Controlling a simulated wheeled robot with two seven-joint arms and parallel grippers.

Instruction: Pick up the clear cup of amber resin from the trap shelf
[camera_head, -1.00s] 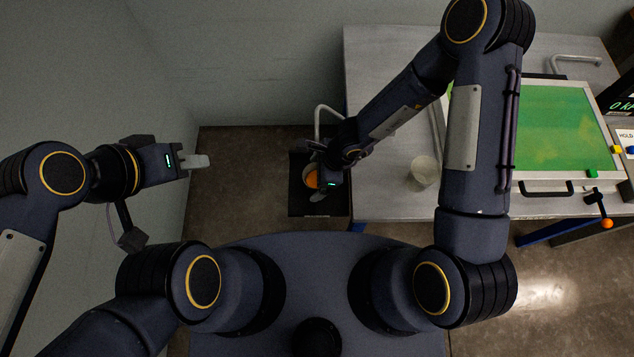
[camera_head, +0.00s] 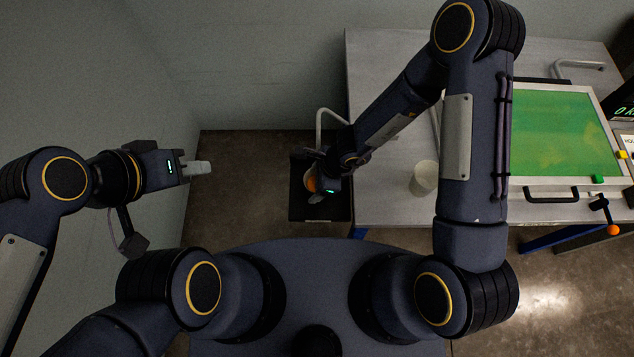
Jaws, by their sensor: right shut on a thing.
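The clear cup of amber resin (camera_head: 310,184) is over the dark trap shelf (camera_head: 303,210), low at the left side of the bench. Only a sliver of amber and the pale rim show; my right gripper covers the rest. My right gripper (camera_head: 315,190) is shut on the cup. I cannot tell whether the cup still touches the shelf. My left gripper (camera_head: 205,167) is held away to the left, with its pale fingertips over bare floor and no object at them. Its finger gap is not clear from this angle.
A pale empty-looking cup (camera_head: 424,177) stands on the grey bench (camera_head: 385,205) right of the shelf. A bent pipe (camera_head: 320,118) rises behind the shelf. A green framed bath (camera_head: 555,130) with a black handle (camera_head: 551,195) lies further right. Floor left of the shelf is clear.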

